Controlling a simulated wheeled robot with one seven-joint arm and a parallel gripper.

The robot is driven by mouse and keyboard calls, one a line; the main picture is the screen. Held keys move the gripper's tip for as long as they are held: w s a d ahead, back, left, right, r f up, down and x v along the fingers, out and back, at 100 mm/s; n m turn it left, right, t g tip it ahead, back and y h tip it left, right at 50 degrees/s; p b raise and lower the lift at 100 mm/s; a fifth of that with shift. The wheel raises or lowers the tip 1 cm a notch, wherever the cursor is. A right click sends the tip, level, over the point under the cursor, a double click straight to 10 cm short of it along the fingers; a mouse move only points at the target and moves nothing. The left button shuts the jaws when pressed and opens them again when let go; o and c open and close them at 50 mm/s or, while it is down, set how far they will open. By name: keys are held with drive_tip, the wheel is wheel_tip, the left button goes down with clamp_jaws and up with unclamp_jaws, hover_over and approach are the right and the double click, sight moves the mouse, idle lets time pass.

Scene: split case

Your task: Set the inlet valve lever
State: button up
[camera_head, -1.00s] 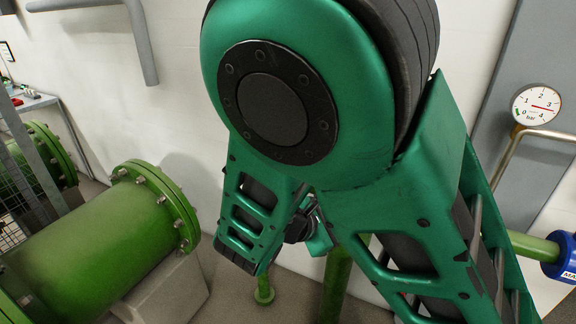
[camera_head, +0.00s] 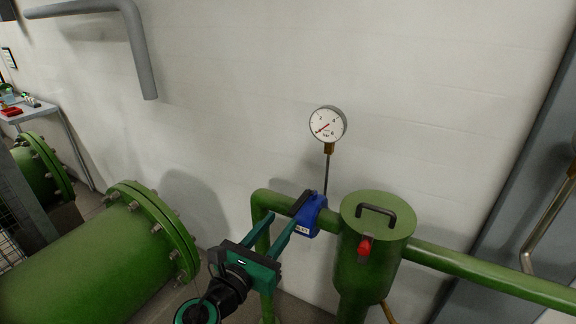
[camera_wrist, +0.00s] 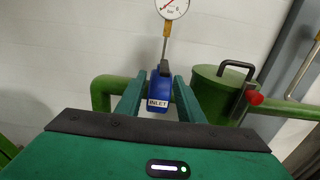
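The blue inlet valve (camera_head: 309,220) sits on a green pipe left of the green canister. Its label reads INLET in the wrist view (camera_wrist: 158,103). A short dark lever (camera_head: 301,203) is on the valve; in the wrist view it shows above the blue body (camera_wrist: 165,69). My gripper (camera_head: 284,219) reaches toward the valve from the lower left. Its two green fingers are apart, with the valve seen between them in the wrist view (camera_wrist: 159,82). Nothing is visibly held. I cannot tell whether a finger touches the lever.
A pressure gauge (camera_head: 327,124) stands above the valve, its red needle pointing lower left near 0. The green canister (camera_head: 368,250) with a black handle and a red knob (camera_head: 365,247) is close on the right. A large flanged green pipe (camera_head: 90,262) lies left.

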sight(308, 192)
drive_tip(key=x, duration=1.1)
drive_tip(key=shift+d, duration=0.45)
clamp_jaws()
